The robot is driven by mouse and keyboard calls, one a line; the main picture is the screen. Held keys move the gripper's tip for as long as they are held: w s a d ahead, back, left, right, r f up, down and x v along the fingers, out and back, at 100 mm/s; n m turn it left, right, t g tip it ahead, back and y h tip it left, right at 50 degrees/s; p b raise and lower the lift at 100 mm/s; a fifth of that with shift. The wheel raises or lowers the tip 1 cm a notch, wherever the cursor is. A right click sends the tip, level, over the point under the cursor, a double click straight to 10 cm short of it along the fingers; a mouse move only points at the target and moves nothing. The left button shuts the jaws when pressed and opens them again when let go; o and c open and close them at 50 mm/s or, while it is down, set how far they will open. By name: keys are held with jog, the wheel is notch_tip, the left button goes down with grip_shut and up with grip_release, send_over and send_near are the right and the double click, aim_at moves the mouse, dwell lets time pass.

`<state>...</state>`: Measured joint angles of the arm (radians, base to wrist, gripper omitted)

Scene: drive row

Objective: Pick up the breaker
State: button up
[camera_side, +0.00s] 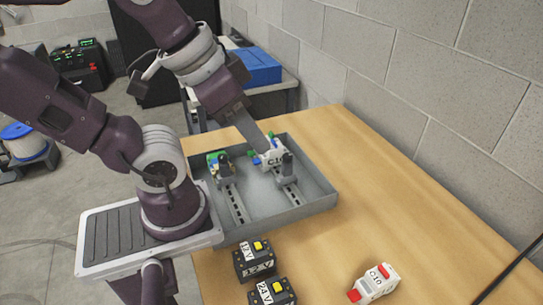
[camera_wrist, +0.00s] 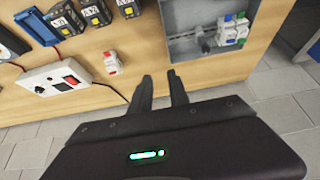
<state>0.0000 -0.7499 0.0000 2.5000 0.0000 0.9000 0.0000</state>
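A loose white breaker (camera_side: 375,283) marked C10, with red parts, lies on the wooden table at the lower right of the side view. It also shows in the wrist view (camera_wrist: 112,62), left of my fingers. Another white C10 piece (camera_side: 271,157) sits on a rail in the grey tray (camera_side: 318,203). My gripper (camera_wrist: 160,77) is open and empty, its two dark fingers apart. In the side view its end overlaps the tray's far part, and its fingertips partly cover the C10 piece there. In the wrist view the loose breaker is clear of the fingers.
Black 12 V (camera_side: 255,259) and 24 V (camera_side: 272,292) blocks stand in front of the tray. A white box with a red switch (camera_wrist: 55,80) and cable lies near the loose breaker. A block wall (camera_side: 420,70) borders the table. Bare table lies right of the tray.

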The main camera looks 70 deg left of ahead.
jog(key=o, duration=0.6)
jog(key=shift+o, duration=0.2)
jog(key=m+g+y, duration=0.5)
jog(key=m+y, duration=0.7)
jog(key=m, duration=0.2)
send_near(273, 146)
jog(key=shift+s+a+r, duration=0.2)
jog(key=shift+s+r, duration=0.05)
jog(key=shift+s, duration=0.3)
jog(key=x, duration=0.7)
jog(key=shift+w, duration=0.1)
